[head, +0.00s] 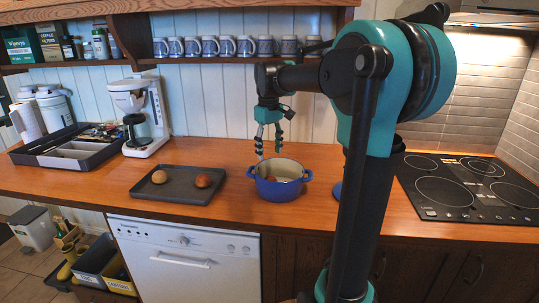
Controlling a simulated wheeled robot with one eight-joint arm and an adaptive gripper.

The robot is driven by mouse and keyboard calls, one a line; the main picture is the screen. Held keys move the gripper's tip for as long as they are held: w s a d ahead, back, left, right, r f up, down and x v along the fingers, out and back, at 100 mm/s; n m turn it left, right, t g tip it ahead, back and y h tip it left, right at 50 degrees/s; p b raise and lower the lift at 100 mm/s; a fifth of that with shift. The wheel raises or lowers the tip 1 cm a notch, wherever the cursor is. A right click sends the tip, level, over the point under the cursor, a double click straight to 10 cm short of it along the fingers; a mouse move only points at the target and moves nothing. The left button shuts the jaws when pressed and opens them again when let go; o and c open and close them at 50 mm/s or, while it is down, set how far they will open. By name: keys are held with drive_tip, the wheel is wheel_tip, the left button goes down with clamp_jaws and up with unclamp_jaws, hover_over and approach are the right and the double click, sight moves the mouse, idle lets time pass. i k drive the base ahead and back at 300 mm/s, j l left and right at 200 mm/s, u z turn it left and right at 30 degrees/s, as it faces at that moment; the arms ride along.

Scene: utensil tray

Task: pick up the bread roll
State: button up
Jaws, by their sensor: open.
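A dark grey tray (178,197) lies on the wooden counter and bears two small round items. The left one is a tan, rounded item (159,177) that looks like a bread roll. The right one is a reddish-brown round item (203,180); I cannot tell for sure what it is. My gripper (269,152) points down, open and empty, to the right of the tray. In the picture its fingertips are just above the rim of a blue two-handled pot (280,192). Something reddish shows inside the pot, partly hidden by its wall.
A black utensil tray (40,150) and a white coffee machine (140,115) stand at the left. A black hob (470,187) is at the right. Mugs (210,47) line the shelf above. The counter between the grey tray and pot is clear.

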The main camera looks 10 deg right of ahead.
sight(203, 181)
drive_tip(key=i+j, duration=0.1)
drive_tip(key=j, duration=0.5)
drive_tip(key=i+j, duration=0.1)
drive_tip(key=j, duration=0.55)
